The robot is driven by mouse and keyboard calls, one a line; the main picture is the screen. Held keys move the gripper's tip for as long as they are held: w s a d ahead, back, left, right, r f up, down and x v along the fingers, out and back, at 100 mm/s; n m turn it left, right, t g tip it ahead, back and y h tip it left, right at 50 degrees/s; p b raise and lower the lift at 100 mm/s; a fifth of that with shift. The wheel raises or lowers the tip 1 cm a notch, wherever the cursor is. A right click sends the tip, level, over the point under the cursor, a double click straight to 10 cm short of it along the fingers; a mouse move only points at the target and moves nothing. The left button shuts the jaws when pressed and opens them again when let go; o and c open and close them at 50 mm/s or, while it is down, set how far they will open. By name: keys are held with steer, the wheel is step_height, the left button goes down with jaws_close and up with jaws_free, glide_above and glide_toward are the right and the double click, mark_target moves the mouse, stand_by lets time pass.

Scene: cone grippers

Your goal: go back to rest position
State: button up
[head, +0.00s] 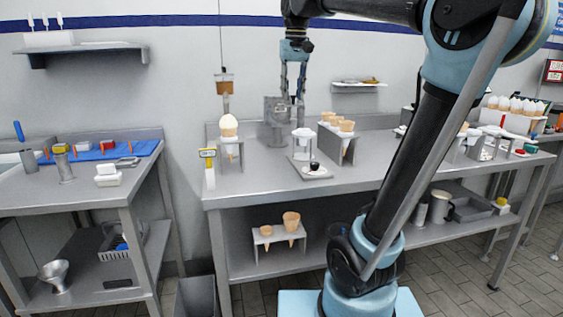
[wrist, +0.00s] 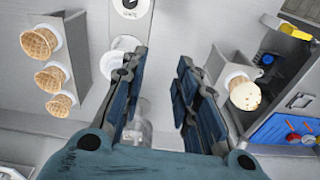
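My gripper (head: 292,92) hangs above the middle table in the head view, with its fingers pointing down. In the wrist view my gripper (wrist: 163,60) has its two blue fingers apart, with nothing between them. A cone with a pale scoop (head: 228,125) stands in a grey holder at the table's left; it also shows right of the fingers in the wrist view (wrist: 245,96). Several empty cones (head: 346,126) stand in another holder on the right, seen at the left of the wrist view (wrist: 50,78). My gripper touches none of them.
The middle table (head: 370,172) carries a grey machine (head: 277,112) behind my gripper. A left table holds a blue mat (head: 95,153) with tools. A wall shelf (head: 85,50) is at upper left. Bare tabletop lies along the middle table's front.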

steer(key=s+d+f, duration=0.5)
steer(key=s+f, duration=0.1)
steer(key=f, duration=0.7)
steer(key=s+d+f+m, duration=0.1)
steer(key=s+d+f, duration=0.4)
steer(key=f, duration=0.8)
steer(key=s+d+f+m+t, duration=0.1)
steer(key=s+d+f, duration=0.4)
steer(key=s+f, duration=0.4)
step_height(320, 180, down, 4)
steer(key=shift+s+d+r, duration=0.1)
steer(key=shift+s+d, duration=0.1)
steer(key=shift+s, duration=0.05)
